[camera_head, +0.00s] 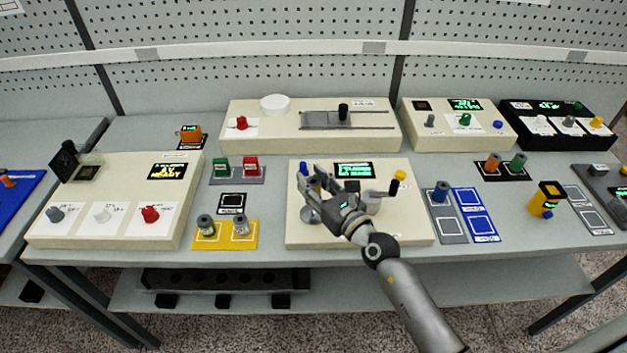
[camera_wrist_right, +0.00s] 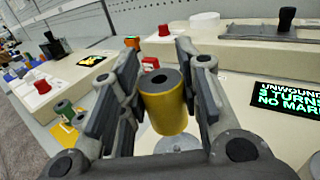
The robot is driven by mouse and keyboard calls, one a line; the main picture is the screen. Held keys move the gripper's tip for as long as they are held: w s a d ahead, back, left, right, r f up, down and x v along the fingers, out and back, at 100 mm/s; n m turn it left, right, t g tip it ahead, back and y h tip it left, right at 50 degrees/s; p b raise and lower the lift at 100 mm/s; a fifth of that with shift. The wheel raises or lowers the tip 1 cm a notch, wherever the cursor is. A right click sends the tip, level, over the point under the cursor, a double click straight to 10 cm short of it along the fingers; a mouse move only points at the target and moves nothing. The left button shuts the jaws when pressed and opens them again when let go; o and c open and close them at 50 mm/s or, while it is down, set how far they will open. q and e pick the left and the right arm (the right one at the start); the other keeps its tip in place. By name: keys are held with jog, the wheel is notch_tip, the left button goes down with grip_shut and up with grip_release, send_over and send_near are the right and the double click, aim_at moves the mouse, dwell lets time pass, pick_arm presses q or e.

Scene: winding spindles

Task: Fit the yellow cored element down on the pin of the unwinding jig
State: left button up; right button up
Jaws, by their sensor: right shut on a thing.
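The yellow cored element (camera_wrist_right: 163,106) is a short upright cylinder with a grey top and a dark centre hole. My right gripper (camera_wrist_right: 160,85) is shut on it, with a finger on each side. In the head view the right gripper (camera_head: 314,182) is over the left part of the cream unwinding jig (camera_head: 410,228), and its fingers partly hide the element. A round grey metal plate (camera_wrist_right: 178,143) on the jig shows below the element, which looks raised above it. The pin itself cannot be made out. My left gripper is not in view.
A yellow tray (camera_head: 224,244) with two cored elements is to the left. Grey and blue pads (camera_head: 482,226) lie to the right.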

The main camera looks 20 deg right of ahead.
aim_at(314, 210)
jog(key=shift+f+b, duration=0.9)
jog(key=shift+f, duration=0.5)
jog(key=shift+p, duration=0.45)
dwell(0.5)
jog(key=shift+f+b, duration=1.5)
jog(key=shift+f, duration=0.2)
jog(key=o, duration=1.1)
jog(key=v, duration=1.1)
jog(key=shift+s, duration=0.25)
jog(key=shift+s+d, duration=0.1)
jog(key=shift+s, duration=0.15)
